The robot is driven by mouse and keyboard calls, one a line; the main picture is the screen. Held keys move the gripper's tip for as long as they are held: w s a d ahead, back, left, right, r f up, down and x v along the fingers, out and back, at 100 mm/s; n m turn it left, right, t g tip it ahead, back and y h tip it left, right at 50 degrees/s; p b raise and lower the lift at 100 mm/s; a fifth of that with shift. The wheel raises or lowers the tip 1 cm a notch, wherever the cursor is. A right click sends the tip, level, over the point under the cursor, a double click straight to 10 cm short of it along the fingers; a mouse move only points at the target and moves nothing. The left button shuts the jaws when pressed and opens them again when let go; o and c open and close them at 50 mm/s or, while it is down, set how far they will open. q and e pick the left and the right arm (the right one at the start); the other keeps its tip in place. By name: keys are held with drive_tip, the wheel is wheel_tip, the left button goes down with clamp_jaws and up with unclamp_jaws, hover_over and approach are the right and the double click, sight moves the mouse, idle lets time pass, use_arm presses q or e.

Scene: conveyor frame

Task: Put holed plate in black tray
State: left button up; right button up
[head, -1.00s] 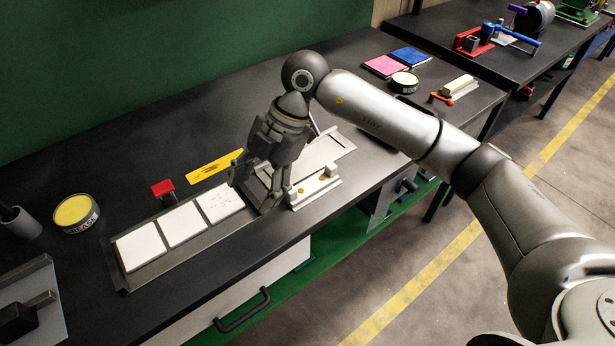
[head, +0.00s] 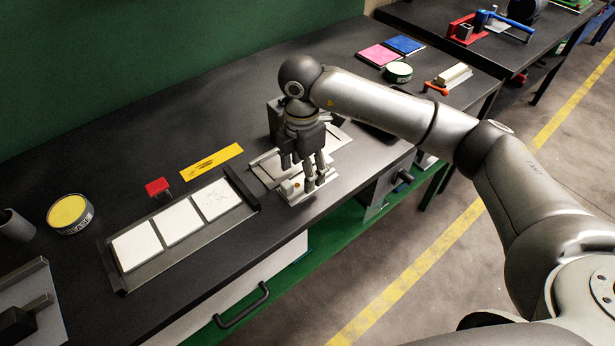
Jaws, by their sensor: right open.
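A long black tray (head: 128,282) lies on the near part of the bench. Three white square plates lie in a row in it. My right gripper (head: 314,188) points down, open, over a pale metal fixture (head: 325,186) to the right of the tray. The fingers hide part of the fixture, and I cannot tell if they touch it. I see nothing held between them. My left gripper is out of view.
A red-topped part (head: 157,186) and a yellow strip (head: 212,161) lie behind the tray. A yellow-topped grease tin (head: 69,213) stands at left. Pink (head: 378,55) and blue (head: 404,45) plates lie at the back right.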

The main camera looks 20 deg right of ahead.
drive_tip(key=shift+f, duration=1.55)
drive_tip(key=shift+c, duration=0.4)
drive_tip(key=c, duration=1.1)
drive_tip(key=shift+r, duration=0.1)
drive_tip(key=shift+c, duration=0.2)
